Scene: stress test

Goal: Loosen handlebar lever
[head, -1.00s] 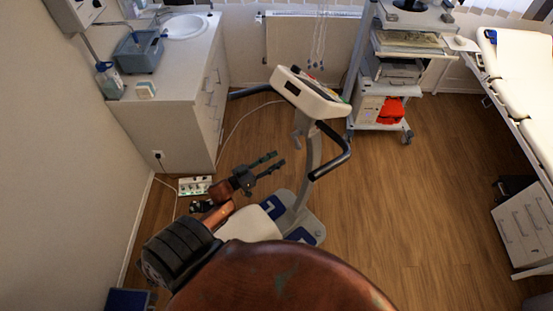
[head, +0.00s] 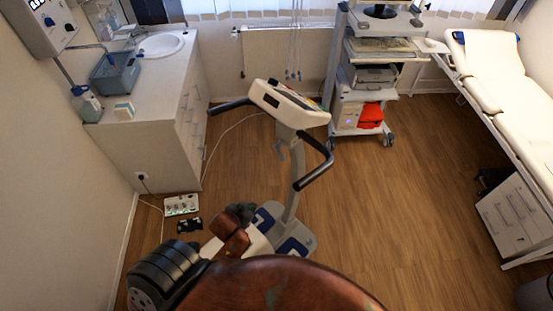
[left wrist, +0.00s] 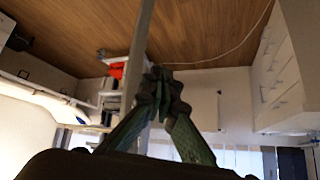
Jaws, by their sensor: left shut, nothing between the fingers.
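The exercise bike stands mid-floor in the head view, with a white console (head: 288,102), black handlebars (head: 315,166) and a grey post (head: 297,170). A small grey lever (head: 280,149) shows on the post below the console. My left gripper (head: 243,211) is low, to the left of the post's foot and well below the lever. Its fingers are partly hidden by my wrist. In the left wrist view the green fingers of my left gripper (left wrist: 161,92) meet at the tips, empty. A grey post (left wrist: 141,40) runs close beside them; I cannot tell whether they touch. My right gripper is out of view.
A white cabinet (head: 150,140) with a sink stands at the left. A wheeled equipment cart (head: 365,85) is behind, and a couch (head: 505,75) is at the right. The floor right of the bike is clear.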

